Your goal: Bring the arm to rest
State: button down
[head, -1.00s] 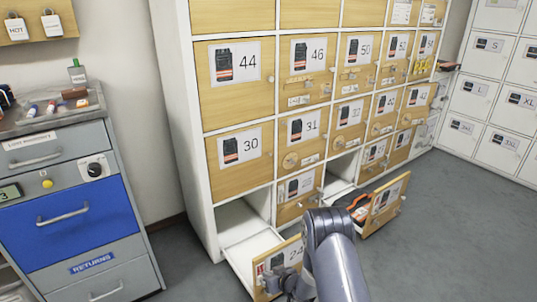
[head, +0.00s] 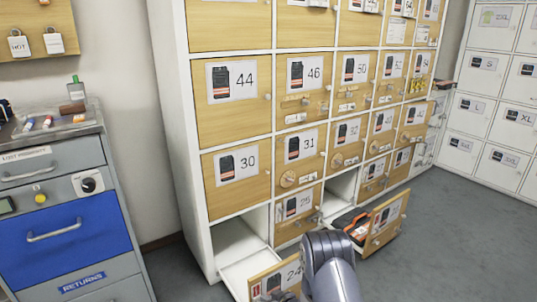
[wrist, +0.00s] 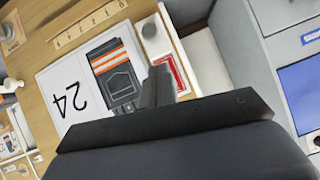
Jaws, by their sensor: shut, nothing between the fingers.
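My arm (head: 331,266) reaches down in front of the locker wall in the head view. My gripper (wrist: 158,85) shows in the wrist view, its fingers together with nothing between them. It is close to the wooden front of drawer 24 (head: 262,284), whose label (wrist: 65,100) looks upside down in the wrist view. A round knob (wrist: 150,30) and a red card (wrist: 172,70) are beside the fingertips; I cannot tell whether they touch. Drawer 24 stands pulled out.
Another open drawer (head: 388,222) juts out right of my arm, with an orange and black item (head: 352,221) in it. A grey cabinet with a blue returns front (head: 70,232) stands left. White lockers (head: 500,110) stand right. The grey floor (head: 450,230) at right is clear.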

jog(key=s+d+r+h+p, duration=0.1)
jog(key=s+d+r+p, duration=0.2)
jog(key=r, duration=0.5)
jog(key=s+d+r+h+p, duration=0.1)
jog(key=s+d+r+p, duration=0.3)
jog(key=r, duration=0.5)
jog(key=shift+s+d+h, duration=0.25)
jog(key=shift+d+h, duration=0.15)
jog(key=shift+d, duration=0.7)
dwell(0.5)
